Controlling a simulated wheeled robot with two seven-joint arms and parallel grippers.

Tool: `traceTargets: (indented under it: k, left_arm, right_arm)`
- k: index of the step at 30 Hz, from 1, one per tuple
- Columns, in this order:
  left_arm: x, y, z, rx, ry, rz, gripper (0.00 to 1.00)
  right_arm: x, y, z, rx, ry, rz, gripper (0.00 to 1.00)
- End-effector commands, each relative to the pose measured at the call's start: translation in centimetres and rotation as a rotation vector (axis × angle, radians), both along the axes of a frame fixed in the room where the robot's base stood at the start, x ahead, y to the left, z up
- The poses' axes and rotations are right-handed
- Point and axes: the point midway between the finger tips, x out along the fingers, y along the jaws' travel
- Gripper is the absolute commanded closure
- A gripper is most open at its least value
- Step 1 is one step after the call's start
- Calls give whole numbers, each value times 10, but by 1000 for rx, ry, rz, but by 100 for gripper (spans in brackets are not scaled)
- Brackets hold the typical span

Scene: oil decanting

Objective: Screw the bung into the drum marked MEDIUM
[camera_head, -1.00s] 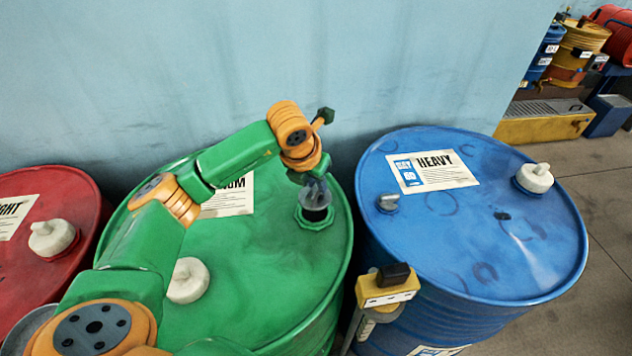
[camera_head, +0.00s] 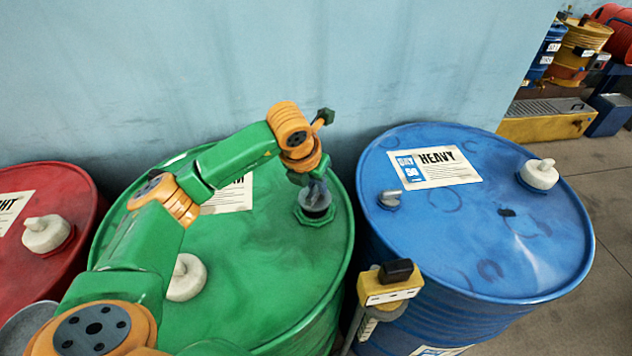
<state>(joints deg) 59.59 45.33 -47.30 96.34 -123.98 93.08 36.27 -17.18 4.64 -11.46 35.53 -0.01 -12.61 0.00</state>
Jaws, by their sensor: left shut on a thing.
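The green drum (camera_head: 250,265) stands in the middle; its white label is partly hidden by my left arm, and only the end of its word shows. Its open bung hole has a raised green collar (camera_head: 316,220) near the top's right edge. My left gripper (camera_head: 315,190) points down over this hole, shut on the grey bung (camera_head: 314,202). The bung is low at the collar, with the dark opening visible around its lower part. I cannot tell whether its thread is engaged. My right gripper is not in view.
A blue drum marked HEAVY (camera_head: 480,240) stands at right, with a grey bung (camera_head: 390,199) and white cap (camera_head: 540,173). A red drum (camera_head: 60,265) stands at left. A yellow and black device (camera_head: 390,284) sits between the green and blue drums. A wall (camera_head: 300,50) rises behind.

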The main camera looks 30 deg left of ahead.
Motion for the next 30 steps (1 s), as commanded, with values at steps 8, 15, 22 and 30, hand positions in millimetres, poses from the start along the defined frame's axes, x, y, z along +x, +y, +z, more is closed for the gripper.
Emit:
traceTargets:
  k: [8,15,22,30]
  left_arm:
    - [0,0,-10,0,0,0,100]
    - [0,0,-17,0,0,0,100]
    - [0,0,-24,0,0,0,100]
    - [0,0,-25,0,-1,0,100]
  right_arm:
    - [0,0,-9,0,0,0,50]
    - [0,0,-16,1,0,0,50]
    - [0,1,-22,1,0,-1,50]
    - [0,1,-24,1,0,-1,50]
